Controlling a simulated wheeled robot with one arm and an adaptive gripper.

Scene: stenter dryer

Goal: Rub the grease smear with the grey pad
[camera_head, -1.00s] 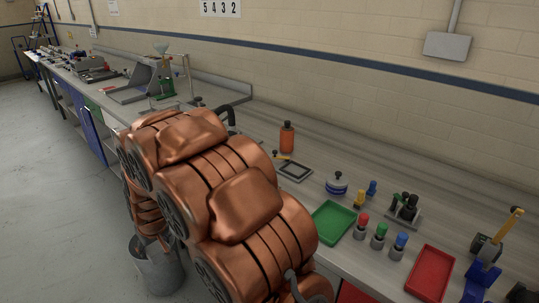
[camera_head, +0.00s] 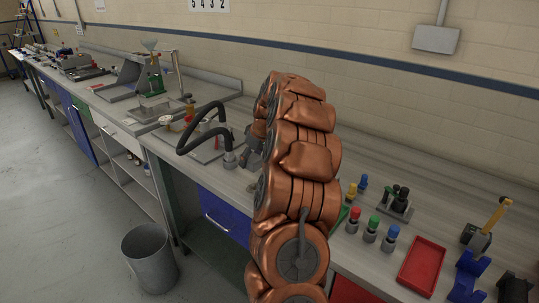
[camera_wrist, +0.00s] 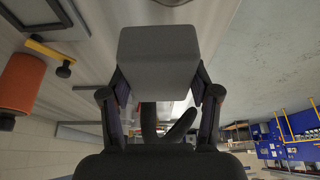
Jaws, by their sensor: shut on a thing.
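In the wrist view, my gripper (camera_wrist: 159,84) is shut on the grey pad (camera_wrist: 160,64), a plain block with rounded edges between the two dark fingers. The pad hides much of what lies beyond it. In the head view, my copper-coloured arm stands over the bench, and the gripper and pad are mostly hidden behind it. I cannot make out the grease smear in either view.
A black curved hose (camera_head: 184,142) stands over the bench left of my arm. An orange bottle (camera_wrist: 20,82) and a yellow-handled tool (camera_wrist: 48,50) show in the wrist view. A red tray (camera_head: 421,266) and colour-topped pegs (camera_head: 371,229) are right. A bin (camera_head: 149,258) stands on the floor.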

